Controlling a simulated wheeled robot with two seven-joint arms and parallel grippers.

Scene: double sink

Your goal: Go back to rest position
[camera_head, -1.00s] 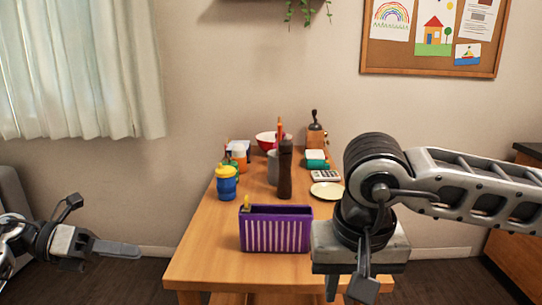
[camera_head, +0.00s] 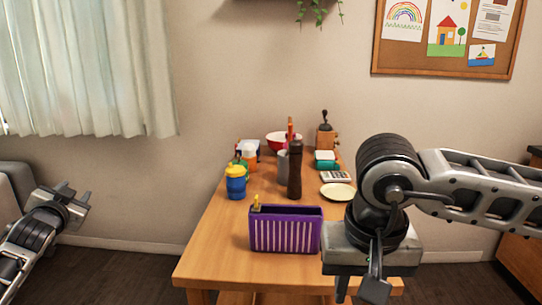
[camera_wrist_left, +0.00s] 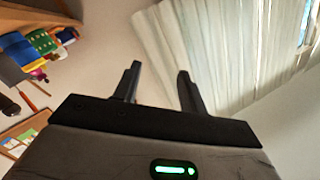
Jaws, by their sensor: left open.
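My left gripper (camera_head: 72,199) is at the left of the head view, left of the table and clear of it. In the left wrist view my left gripper (camera_wrist_left: 157,85) shows two spread fingers with nothing between them, in front of wall and curtain. My right gripper (camera_head: 362,290) hangs low over the table's front right corner. Its fingers are partly hidden by its own body and I cannot tell how far apart they are.
A wooden table (camera_head: 222,262) holds a purple basket (camera_head: 286,231), a dark bottle (camera_head: 295,170), a blue and yellow cup (camera_head: 235,183) and a plate (camera_head: 338,191). A curtain (camera_head: 85,65) hangs at the left. The floor left of the table is clear.

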